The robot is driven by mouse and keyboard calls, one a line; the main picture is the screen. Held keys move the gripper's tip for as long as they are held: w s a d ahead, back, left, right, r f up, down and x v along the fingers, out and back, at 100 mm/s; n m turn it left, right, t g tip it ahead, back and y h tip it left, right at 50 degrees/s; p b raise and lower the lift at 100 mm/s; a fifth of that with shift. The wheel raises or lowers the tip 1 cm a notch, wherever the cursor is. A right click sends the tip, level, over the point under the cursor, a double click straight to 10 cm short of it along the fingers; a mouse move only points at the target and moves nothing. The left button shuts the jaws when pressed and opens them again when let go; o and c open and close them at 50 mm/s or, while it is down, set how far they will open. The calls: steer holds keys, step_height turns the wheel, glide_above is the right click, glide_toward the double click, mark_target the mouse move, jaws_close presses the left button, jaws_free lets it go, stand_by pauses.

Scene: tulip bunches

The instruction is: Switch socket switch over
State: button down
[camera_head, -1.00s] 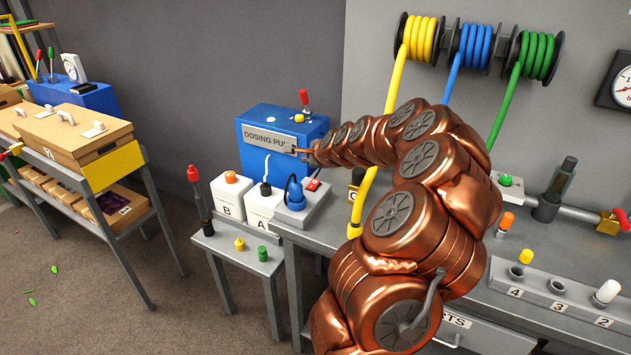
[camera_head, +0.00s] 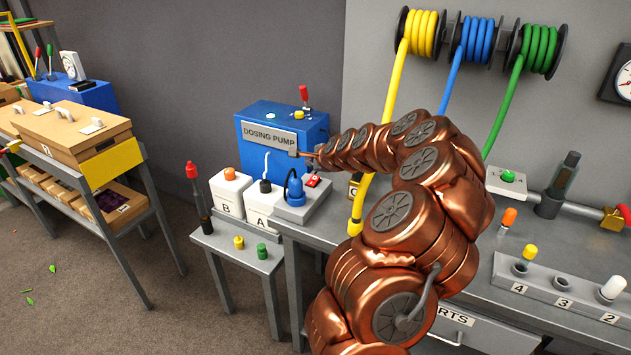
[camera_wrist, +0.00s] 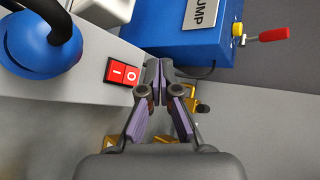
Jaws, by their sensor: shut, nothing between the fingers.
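The red socket switch (camera_wrist: 122,72), marked "I" and "O", sits on the grey socket box (camera_wrist: 85,85) beside the blue plug (camera_wrist: 38,45). In the head view the switch (camera_head: 312,181) shows small on the box, right of the blue plug (camera_head: 296,192). My gripper (camera_wrist: 155,68) is shut and empty, its fingertips just right of the "O" end in the wrist view. I cannot tell how far above the switch they are. In the head view my gripper (camera_head: 298,154) shows above the switch, in front of the pump.
The blue dosing pump (camera_head: 255,160) with a red lever (camera_head: 305,95) stands behind. White canisters B (camera_head: 229,198) and A (camera_head: 262,203) stand to the left. A yellow hose (camera_head: 372,190) hangs close by my arm on the right.

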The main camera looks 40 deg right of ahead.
mark_target(315, 180)
steer(key=shift+w+d+f+b, duration=0.1)
steer(key=shift+d+f+b, duration=0.25)
steer(key=shift+f, duration=0.35)
steer(key=shift+w+d+f+b, duration=0.1)
steer(key=shift+d+f+b, duration=0.1)
steer(key=shift+f+b, duration=0.4)
steer(key=shift+w+d+f+b, duration=0.1)
steer(key=shift+d+f+b, duration=0.2)
steer(key=shift+f, duration=0.55)
steer(key=shift+f, duration=0.1)
steer(key=shift+d+f, duration=0.15)
steer(key=shift+f, duration=0.15)
steer(key=shift+d+f+b, duration=0.1)
steer(key=shift+f+b, duration=0.25)
steer(key=shift+b, duration=0.15)
stand_by(0.4)
steer(key=shift+r, duration=0.1)
steer(key=shift+a+r+p, duration=0.25)
steer(key=shift+r+p, duration=0.45)
steer(key=shift+s+a+r+p, duration=0.1)
steer(key=shift+a+r+p, duration=0.2)
steer(key=shift+r+p, duration=0.4)
steer(key=shift+s+a+r+p, duration=0.1)
steer(key=shift+a+r+p, duration=0.3)
steer(key=shift+r, duration=0.5)
steer(key=shift+s+a+r+p, duration=0.1)
steer(key=shift+a+r+p, duration=0.1)
steer(key=shift+r+p, duration=0.55)
